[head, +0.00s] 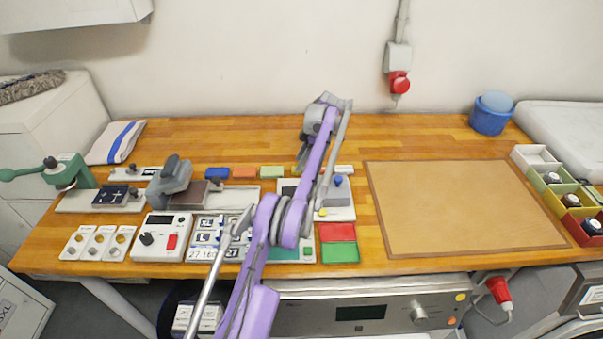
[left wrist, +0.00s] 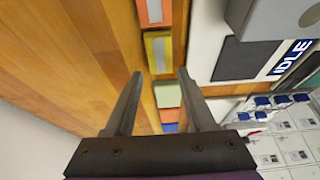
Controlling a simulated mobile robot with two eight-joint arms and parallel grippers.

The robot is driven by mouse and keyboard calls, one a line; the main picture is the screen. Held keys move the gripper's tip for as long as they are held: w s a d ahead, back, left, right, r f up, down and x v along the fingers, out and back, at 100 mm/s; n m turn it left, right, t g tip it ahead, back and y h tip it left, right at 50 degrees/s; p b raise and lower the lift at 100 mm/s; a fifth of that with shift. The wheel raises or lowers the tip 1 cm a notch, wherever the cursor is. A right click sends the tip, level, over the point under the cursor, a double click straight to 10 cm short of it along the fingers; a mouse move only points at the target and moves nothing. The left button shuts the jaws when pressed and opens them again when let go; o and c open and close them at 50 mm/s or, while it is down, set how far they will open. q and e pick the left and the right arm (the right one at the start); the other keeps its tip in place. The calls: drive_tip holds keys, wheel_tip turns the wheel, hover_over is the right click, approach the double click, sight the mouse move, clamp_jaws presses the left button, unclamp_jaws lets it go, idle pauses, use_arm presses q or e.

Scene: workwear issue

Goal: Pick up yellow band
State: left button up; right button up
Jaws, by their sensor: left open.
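The yellow band (head: 271,172) is a small flat piece in a row of coloured bands on the wooden bench. In the left wrist view the yellow band (left wrist: 158,52) has a pale grey strip along its middle and lies just beyond my fingertips. My right gripper is not in view.
An orange band (head: 244,173) and a blue band (head: 217,173) lie to the left. A green band (left wrist: 167,95) lies beside the yellow one. Devices crowd the bench front. A tan mat (head: 460,210) lies clear on the right. Bare wood lies behind the row.

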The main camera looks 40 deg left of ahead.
use_arm(q)
drive_tip(key=shift+x, duration=1.1)
drive_tip(key=shift+s+a+f, duration=0.1)
drive_tip(key=shift+s+f, duration=0.1)
drive_tip(key=shift+s, duration=0.15)
drive_tip(key=shift+w, duration=0.25)
drive_tip(key=shift+s+f, duration=0.1)
drive_tip(key=shift+f, duration=0.05)
drive_tip(key=shift+c, duration=0.2)
clamp_jaws()
